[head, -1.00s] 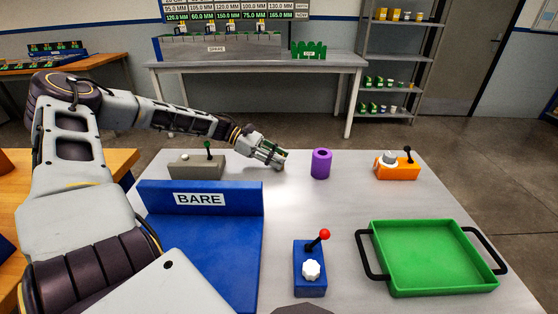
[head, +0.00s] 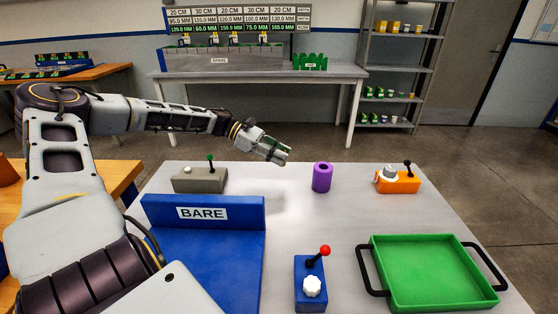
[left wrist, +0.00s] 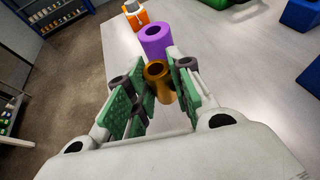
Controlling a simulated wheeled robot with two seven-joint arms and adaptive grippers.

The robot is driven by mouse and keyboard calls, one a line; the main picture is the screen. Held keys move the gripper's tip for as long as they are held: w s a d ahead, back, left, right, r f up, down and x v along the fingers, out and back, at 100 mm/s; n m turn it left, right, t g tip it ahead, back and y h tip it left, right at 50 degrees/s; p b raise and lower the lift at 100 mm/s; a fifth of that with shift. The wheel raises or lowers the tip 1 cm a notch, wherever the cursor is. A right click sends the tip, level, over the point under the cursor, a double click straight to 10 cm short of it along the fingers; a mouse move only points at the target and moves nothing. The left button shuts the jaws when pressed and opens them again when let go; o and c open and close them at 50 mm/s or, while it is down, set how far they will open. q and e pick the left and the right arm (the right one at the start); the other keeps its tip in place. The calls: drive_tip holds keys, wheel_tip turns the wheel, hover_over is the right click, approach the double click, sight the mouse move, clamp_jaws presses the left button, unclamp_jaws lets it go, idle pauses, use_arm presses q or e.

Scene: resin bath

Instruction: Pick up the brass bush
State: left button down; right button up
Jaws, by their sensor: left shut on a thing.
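The brass bush (left wrist: 158,80) is a gold-brown hollow cylinder. In the left wrist view it sits between the two green-padded fingers of my left gripper (head: 279,153), which is shut on it. In the head view the fingers hide the bush, and the gripper appears above the far part of the table, left of the purple cylinder. My right gripper is not in view.
A purple hollow cylinder (head: 322,177) stands close by. A grey box with a green-knobbed lever (head: 200,180), an orange lever box (head: 398,183), a blue lever box (head: 310,285), a green tray (head: 376,262) and a blue BARE stand (head: 203,213) surround clear tabletop.

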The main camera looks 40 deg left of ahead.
use_arm(q)
drive_tip(key=shift+r, duration=1.6)
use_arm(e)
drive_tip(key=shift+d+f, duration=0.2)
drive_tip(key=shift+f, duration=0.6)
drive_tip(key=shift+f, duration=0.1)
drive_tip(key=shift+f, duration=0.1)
use_arm(q)
drive_tip(key=shift+p, duration=0.3)
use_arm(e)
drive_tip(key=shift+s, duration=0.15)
